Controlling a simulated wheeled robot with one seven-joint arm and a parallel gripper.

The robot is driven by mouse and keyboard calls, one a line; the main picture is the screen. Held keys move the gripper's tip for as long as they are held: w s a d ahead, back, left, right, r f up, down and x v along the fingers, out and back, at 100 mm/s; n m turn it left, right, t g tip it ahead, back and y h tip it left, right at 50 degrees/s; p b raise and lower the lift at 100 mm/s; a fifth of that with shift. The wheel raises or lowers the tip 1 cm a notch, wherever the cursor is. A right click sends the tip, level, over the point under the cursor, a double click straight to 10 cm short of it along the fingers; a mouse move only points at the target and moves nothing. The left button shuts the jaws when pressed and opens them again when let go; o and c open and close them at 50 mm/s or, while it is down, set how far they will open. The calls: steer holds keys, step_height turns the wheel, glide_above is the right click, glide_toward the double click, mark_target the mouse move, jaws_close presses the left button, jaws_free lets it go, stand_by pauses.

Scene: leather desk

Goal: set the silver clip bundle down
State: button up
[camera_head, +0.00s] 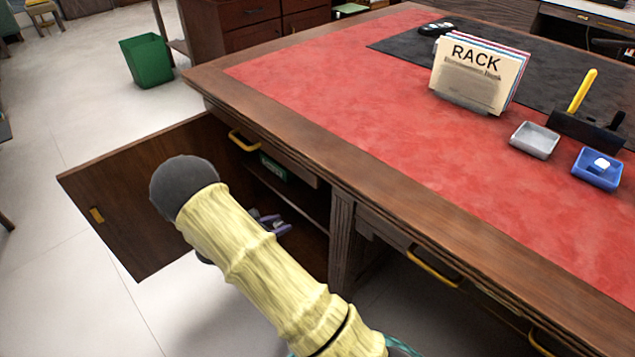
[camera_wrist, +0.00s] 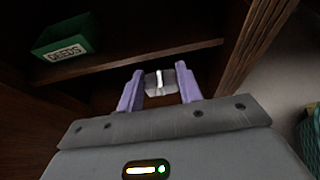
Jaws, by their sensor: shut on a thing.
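The silver clip bundle (camera_wrist: 152,84), a small grey piece with a pale band across it, is between the two purple fingers of my gripper (camera_wrist: 160,76) in the wrist view. The fingers are shut on it from both sides. In the head view my gripper (camera_head: 270,222) is at the open cabinet in the desk's left end, lower than the shelf. The bundle cannot be made out clearly there. The shelf (camera_wrist: 150,61) runs across in front of the bundle in the wrist view; whether the bundle touches anything below is hidden.
A green box (camera_wrist: 66,40) labelled DEEDS stands on the shelf. The cabinet door (camera_head: 125,205) hangs open to the left. A wooden upright (camera_head: 341,240) bounds the opening on the right. A teal basket (camera_wrist: 311,135) shows at the right edge of the wrist view.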

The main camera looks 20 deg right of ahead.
steer(key=b, duration=0.6)
glide_above(323, 207)
steer(key=shift+a+f, duration=0.2)
steer(key=shift+a, duration=0.2)
steer(key=shift+w+d+r, duration=0.15)
steer(key=shift+d+r, duration=0.05)
steer(key=shift+d, duration=0.15)
steer(key=shift+f, duration=0.1)
step_height(323, 207, down, 4)
steer(key=b, duration=0.2)
steer(key=shift+r+b, duration=0.2)
steer(key=shift+b, duration=0.15)
steer(key=shift+r, duration=0.15)
steer(key=o, duration=1)
steer(key=shift+c, duration=0.2)
